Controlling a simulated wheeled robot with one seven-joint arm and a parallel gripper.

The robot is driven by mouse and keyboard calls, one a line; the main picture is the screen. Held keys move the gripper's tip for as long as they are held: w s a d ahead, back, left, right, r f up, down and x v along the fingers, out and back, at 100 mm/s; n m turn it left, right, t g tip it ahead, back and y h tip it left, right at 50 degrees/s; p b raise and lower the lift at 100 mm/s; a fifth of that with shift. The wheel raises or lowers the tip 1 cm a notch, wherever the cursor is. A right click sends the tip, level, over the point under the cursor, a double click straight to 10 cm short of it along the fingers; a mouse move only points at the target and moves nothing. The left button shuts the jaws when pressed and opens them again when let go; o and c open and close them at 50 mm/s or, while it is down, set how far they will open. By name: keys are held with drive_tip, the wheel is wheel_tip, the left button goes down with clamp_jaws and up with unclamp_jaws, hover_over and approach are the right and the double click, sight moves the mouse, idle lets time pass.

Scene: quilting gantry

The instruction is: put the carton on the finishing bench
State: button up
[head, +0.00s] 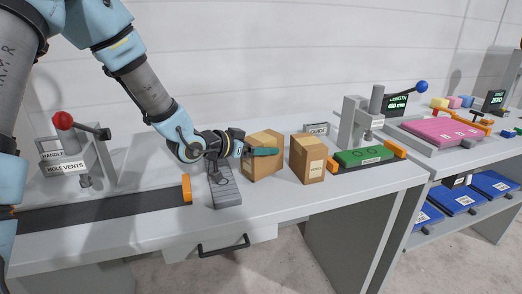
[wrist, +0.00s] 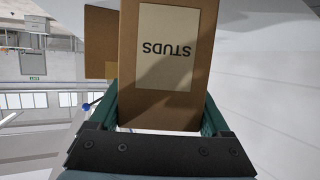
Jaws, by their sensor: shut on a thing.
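A brown carton (head: 262,168) is between the teal fingers of my gripper (head: 263,152), over the near bench (head: 150,226). In the wrist view the held carton (wrist: 138,60) fills the middle, its label reading STUDS upside down, with a teal finger on each side. I cannot tell whether its base touches the bench. A second brown carton (head: 308,158) stands upright just to its right, apart from my gripper. Another bench (head: 438,168) stands at the right; no sign naming the finishing bench is readable.
A grey ribbed block (head: 224,188) lies left of the held carton. A green pad (head: 362,157) between orange stops and a blue-knobbed lever (head: 421,87) are further right. A red-knobbed lever post (head: 63,121) is at the left. The right bench carries a pink pad (head: 440,131); blue trays (head: 457,198) sit below.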

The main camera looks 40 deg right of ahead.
drive_tip(key=shift+f, duration=0.7)
drive_tip(key=shift+f, duration=0.15)
drive_tip(key=o, duration=1.5)
drive_tip(key=shift+r, duration=0.2)
drive_tip(key=b+v, duration=0.1)
drive_tip(key=v, duration=1.1)
drive_tip(key=shift+b, duration=0.4)
drive_tip(key=shift+s, duration=0.15)
